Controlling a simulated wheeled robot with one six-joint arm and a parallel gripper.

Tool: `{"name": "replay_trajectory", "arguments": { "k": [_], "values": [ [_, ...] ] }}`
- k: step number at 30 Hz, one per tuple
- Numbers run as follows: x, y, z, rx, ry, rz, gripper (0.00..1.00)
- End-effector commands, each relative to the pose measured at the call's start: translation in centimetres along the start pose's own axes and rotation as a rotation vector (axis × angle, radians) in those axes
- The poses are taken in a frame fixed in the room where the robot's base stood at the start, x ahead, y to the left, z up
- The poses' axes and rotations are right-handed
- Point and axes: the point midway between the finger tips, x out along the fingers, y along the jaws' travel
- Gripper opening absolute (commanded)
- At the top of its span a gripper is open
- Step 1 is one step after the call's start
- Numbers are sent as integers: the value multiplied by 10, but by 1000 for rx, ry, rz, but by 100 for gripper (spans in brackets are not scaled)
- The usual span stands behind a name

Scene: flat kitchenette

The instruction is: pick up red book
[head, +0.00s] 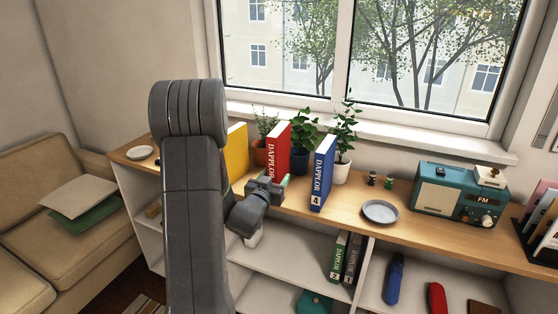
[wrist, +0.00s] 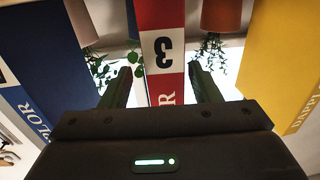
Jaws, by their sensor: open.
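The red book (head: 277,147) stands upright on the wooden shelf top, between the yellow book (head: 237,150) and the blue book (head: 323,172). In the wrist view the red book (wrist: 162,50) shows its spine with a white band and the number 3. My gripper (head: 272,186) is in front of the lower part of the red book and hides some of it. In the wrist view my gripper's fingers (wrist: 165,85) are open, one on each side of the red spine. I cannot tell how deep the book is between them.
Potted plants (head: 342,145) stand behind the books by the window. The blue book (wrist: 45,80) and the yellow book (wrist: 285,65) flank my gripper. A grey plate (head: 380,211) and a teal radio (head: 459,193) are on the right. A white plate (head: 140,153) is at the left end.

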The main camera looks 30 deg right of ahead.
Motion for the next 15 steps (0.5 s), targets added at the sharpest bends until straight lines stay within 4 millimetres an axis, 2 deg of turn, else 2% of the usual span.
{"name": "replay_trajectory", "arguments": {
  "k": [6,9,15],
  "values": [
    [31,-5,3,0,0,2,56],
    [40,-5,4,0,-1,2,56],
    [43,-5,4,0,-1,0,56]
  ]
}}
